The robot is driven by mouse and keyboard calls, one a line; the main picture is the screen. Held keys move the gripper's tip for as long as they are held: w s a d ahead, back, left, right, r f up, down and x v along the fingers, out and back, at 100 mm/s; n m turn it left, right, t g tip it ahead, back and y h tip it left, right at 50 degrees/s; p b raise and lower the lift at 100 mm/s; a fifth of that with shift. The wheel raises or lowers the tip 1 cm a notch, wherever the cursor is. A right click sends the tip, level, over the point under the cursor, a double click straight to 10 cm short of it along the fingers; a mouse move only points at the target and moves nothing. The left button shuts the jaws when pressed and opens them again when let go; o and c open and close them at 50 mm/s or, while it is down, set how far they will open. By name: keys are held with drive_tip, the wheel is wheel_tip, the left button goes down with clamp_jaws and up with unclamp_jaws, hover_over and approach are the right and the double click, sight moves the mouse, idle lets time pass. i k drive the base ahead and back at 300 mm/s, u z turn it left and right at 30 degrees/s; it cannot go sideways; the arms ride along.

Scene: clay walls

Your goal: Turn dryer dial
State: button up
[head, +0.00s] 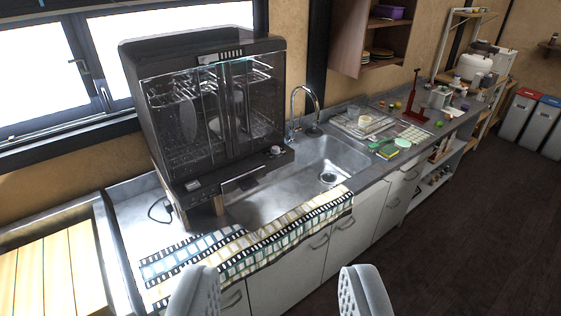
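The dish dryer (215,105) is a dark cabinet with clear doors and racks inside. It stands on the counter at the left of the sink. A small round dial (276,150) shows on the right part of its front lower ledge. My gripper (280,292) is at the bottom of the picture, with its two pale fingers wide apart and nothing between them. It is well short of the dryer and lower in the picture than the dial, not touching anything.
The metal sink (290,190) and tap (304,105) are right of and below the dryer. A patterned cloth (245,245) hangs over the counter's front edge. White cabinets (345,240) stand below. Dishes and small items crowd the far counter. The dark floor (470,245) at right is clear.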

sight(275, 150)
drive_tip(key=z, duration=0.75)
drive_tip(key=i, duration=2.1)
drive_tip(key=u, duration=0.85)
